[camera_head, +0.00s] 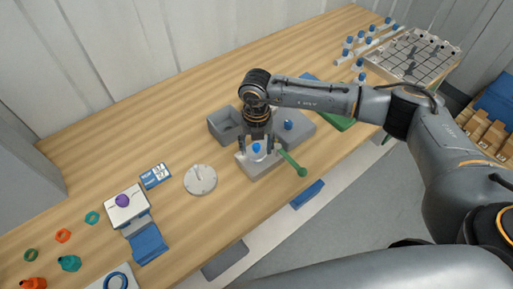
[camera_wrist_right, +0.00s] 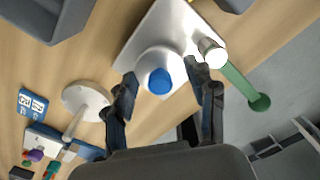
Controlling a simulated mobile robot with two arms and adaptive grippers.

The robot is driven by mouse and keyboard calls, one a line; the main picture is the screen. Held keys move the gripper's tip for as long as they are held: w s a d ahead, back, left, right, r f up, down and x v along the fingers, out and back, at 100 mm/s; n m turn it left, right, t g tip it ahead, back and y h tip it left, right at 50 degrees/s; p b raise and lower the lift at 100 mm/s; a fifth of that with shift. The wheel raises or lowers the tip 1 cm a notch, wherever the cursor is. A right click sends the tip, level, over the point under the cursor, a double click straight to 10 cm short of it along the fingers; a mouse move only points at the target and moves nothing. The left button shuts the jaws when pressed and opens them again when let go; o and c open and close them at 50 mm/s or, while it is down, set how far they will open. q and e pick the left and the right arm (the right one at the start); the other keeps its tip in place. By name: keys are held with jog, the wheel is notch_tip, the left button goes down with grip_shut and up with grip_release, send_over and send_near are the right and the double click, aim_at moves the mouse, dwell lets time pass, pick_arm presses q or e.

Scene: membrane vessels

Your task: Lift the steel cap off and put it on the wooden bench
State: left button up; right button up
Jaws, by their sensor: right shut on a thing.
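The steel cap (camera_wrist_right: 151,62) is a pale round piece with a blue knob (camera_wrist_right: 160,81) on top. It is at a pale square plate (camera_wrist_right: 182,20); whether it touches the plate I cannot tell. My right gripper (camera_wrist_right: 166,82) is shut on the cap, one finger at each side. In the head view my right gripper (camera_head: 258,147) points down at the cap, whose blue knob (camera_head: 256,148) shows between the fingers. The wooden bench (camera_head: 120,130) runs beneath everything. My left gripper is not in view.
A green handle (camera_head: 293,163) sticks out beside the plate toward the bench's front edge. A grey open box (camera_head: 222,128) stands behind. A round pale disc (camera_head: 200,180) lies to the left. Bare bench shows behind and left of the disc.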

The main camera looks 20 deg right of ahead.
jog(key=shift+w+r, duration=0.1)
jog(key=shift+r, duration=0.5)
jog(key=s+r+b, duration=0.5)
jog(key=s+r, duration=0.9)
jog(key=shift+r, duration=0.35)
